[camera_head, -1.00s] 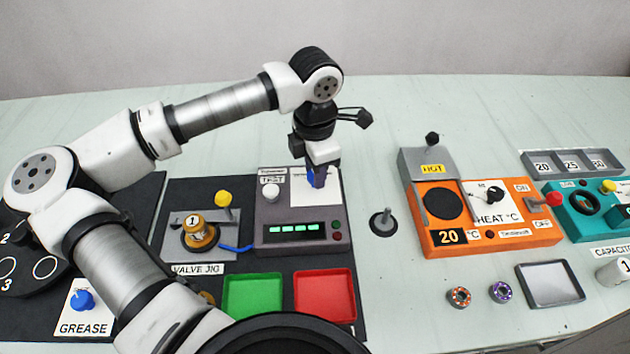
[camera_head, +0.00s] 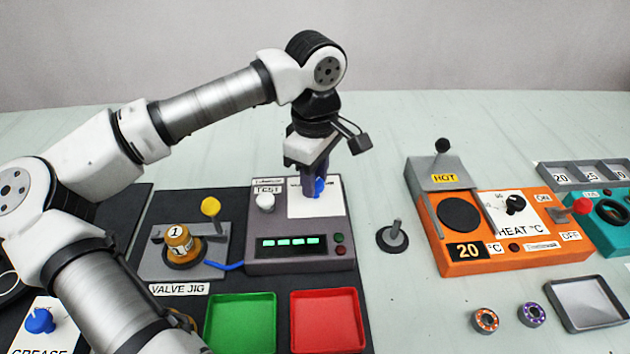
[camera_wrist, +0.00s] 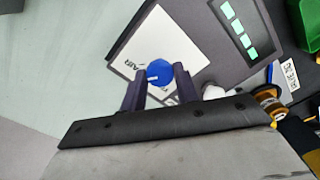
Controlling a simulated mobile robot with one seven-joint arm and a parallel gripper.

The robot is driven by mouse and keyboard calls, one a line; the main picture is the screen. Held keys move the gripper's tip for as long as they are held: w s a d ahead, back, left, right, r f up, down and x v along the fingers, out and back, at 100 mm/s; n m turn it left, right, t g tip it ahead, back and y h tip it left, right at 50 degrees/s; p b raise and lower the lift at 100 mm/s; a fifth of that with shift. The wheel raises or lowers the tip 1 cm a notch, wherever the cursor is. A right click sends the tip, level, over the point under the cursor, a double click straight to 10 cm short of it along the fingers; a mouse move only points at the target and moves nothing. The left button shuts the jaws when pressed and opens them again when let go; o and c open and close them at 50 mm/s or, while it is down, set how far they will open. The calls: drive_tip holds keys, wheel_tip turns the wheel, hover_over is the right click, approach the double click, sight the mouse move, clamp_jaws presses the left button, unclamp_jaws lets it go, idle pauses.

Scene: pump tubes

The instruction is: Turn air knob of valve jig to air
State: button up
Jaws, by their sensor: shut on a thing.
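The blue air knob (camera_head: 319,187) stands on the white plate of the dark grey test box, behind the valve jig's right side. My gripper (camera_head: 310,190) points down over this plate and is shut on the knob. In the wrist view the blue knob (camera_wrist: 159,73) with a small white mark sits between the two dark fingers (camera_wrist: 160,85), and the word AIR (camera_wrist: 138,62) shows beside it.
A white TEST knob (camera_head: 265,202) stands left of my gripper. A yellow-topped lever (camera_head: 210,207) rises on the jig. Green (camera_head: 240,325) and red (camera_head: 328,325) trays lie in front. The orange heater (camera_head: 470,262) is to the right, past a grey peg (camera_head: 394,235).

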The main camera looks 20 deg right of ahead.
drive_tip(key=shift+m+b, duration=0.4)
drive_tip(key=shift+m, duration=0.7)
drive_tip(key=o, duration=1)
drive_tip(key=shift+c, duration=0.2)
wheel_tip(320, 180, up, 14)
drive_tip(key=shift+p, duration=0.4)
drive_tip(key=shift+f, duration=0.1)
